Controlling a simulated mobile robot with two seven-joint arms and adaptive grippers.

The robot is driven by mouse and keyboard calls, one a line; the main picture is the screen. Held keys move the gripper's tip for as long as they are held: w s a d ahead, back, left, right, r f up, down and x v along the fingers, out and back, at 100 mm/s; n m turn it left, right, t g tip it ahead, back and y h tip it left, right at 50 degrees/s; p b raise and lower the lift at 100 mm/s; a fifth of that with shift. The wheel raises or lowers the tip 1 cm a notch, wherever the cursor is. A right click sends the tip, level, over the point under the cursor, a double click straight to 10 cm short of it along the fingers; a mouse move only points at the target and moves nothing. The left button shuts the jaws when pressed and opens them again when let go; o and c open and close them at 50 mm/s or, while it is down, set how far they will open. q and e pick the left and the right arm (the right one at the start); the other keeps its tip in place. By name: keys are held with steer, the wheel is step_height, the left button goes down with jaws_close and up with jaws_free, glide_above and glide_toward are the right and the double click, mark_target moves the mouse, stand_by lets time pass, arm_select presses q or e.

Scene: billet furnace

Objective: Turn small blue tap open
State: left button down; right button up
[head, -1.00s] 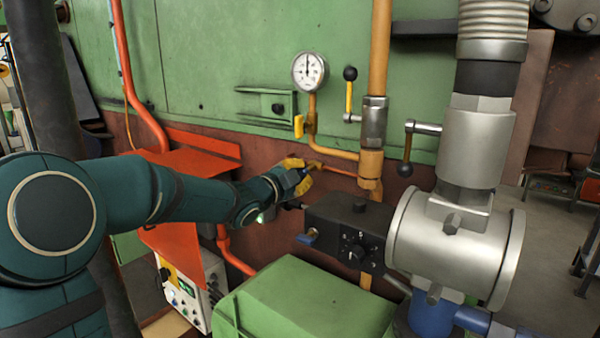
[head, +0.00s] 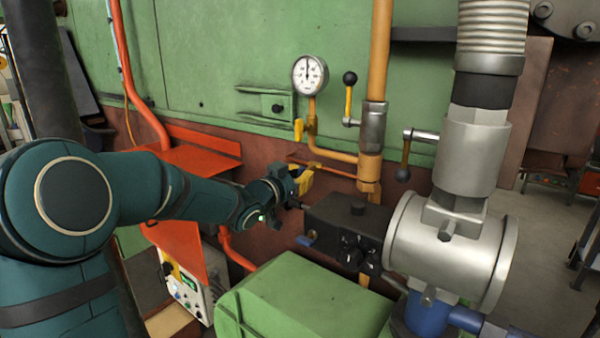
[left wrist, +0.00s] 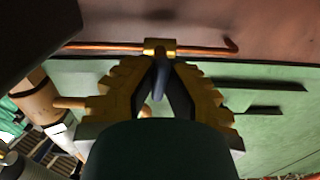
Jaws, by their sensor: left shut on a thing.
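The small blue tap (left wrist: 162,82) shows in the left wrist view as a dark blue lever below a brass body (left wrist: 159,47) on a thin copper pipe (left wrist: 205,51). My left gripper (left wrist: 162,70) has its yellow fingers closed on either side of the lever, with the lever between their tips. In the head view my left gripper (head: 304,180) is at the left end of the copper pipe (head: 338,172), above the black control block, and it hides the tap there. My right gripper is in neither view.
A pressure gauge (head: 310,74) and yellow-handled valve (head: 298,130) are above. A green housing (head: 300,305) and large grey valve (head: 450,245) are nearby.

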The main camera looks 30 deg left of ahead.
arm_select(q)
steer(key=shift+r+n, duration=0.15)
steer(key=shift+n, duration=0.45)
steer(key=c, duration=1)
jaws_free()
steer(key=s, duration=0.8)
steer(key=s+a, duration=0.1)
steer(key=s, duration=0.3)
